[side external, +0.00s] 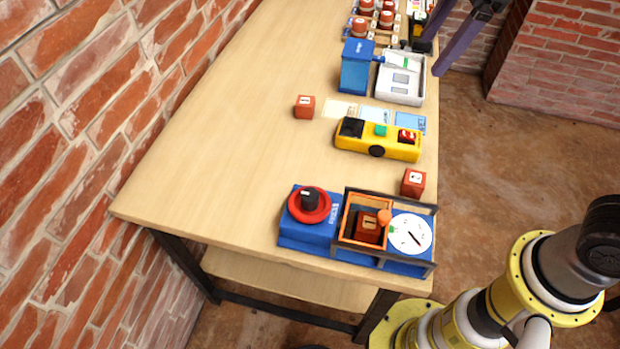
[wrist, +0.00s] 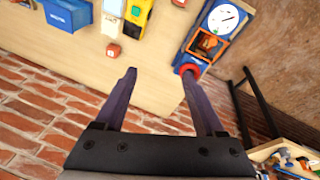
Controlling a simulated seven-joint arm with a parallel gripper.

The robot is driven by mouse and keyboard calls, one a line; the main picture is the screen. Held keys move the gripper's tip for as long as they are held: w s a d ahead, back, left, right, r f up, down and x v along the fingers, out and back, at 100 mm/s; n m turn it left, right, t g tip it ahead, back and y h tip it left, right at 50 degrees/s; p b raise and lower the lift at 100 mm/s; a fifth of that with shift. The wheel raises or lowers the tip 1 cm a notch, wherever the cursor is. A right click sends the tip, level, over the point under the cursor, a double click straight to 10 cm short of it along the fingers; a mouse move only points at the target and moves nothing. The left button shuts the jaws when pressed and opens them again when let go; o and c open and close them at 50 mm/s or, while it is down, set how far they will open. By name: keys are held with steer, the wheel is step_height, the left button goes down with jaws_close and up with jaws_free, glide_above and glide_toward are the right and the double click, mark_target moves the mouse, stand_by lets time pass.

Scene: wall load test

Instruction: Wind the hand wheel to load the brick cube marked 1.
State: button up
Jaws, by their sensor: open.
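The blue load tester (side external: 310,238) stands at the near end of the bench. Its red hand wheel (side external: 309,205) with a black knob is on the left. A brick cube (side external: 369,226) sits inside its orange frame, beside a white dial (side external: 410,234). The cube's mark is too small to read. My gripper (wrist: 158,73) is open and empty; in the side view only part of it shows at the top right, far from the wheel. In the wrist view the hand wheel (wrist: 190,68) is partly hidden behind the right finger, and the tester's cube (wrist: 207,43) shows above it.
A blue bin (side external: 357,66) and white tray (side external: 401,78) stand farther back. Brick wall borders the bench on the left. Bare wood lies left of the devices.

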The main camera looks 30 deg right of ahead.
steer(key=w+a+f+n+g, duration=0.1)
steer(key=w+a+f+n, duration=0.15)
steer(key=a, duration=0.35)
steer(key=w+a+f+n+g, duration=0.1)
steer(key=w+a+f+n, duration=0.15)
steer(key=a, duration=0.35)
steer(key=g+h, duration=0.1)
glide_toward(310, 194)
steer(key=shift+n, duration=0.3)
step_height(310, 194, down, 9)
steer(key=shift+f, duration=0.15)
jaws_close()
